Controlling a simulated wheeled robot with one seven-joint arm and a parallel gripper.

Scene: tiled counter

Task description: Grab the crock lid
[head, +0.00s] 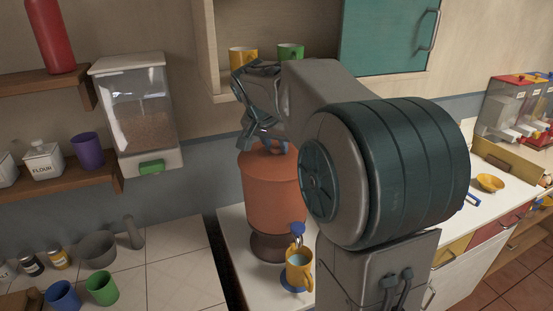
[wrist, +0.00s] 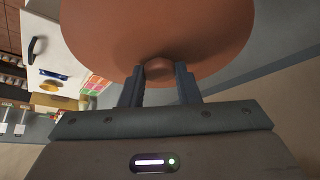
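The terracotta crock (head: 270,205) stands on a dark base on the white counter, in the middle of the head view. Its domed lid (head: 258,160) is on top, partly hidden by my arm. In the wrist view the underside-lit brown lid (wrist: 105,40) fills the top, with its round knob (wrist: 158,69) at the centre. My gripper (wrist: 159,80) has its two fingers apart, one on each side of the knob, with a thin gap seeming to show. In the head view my gripper (head: 268,146) is right at the lid's top.
A yellow mug (head: 299,268) stands under the crock's blue tap (head: 298,229). An open shelf with a yellow cup (head: 243,59) and a green cup (head: 290,53) is close above my gripper. A grain dispenser (head: 137,110) hangs on the wall at left.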

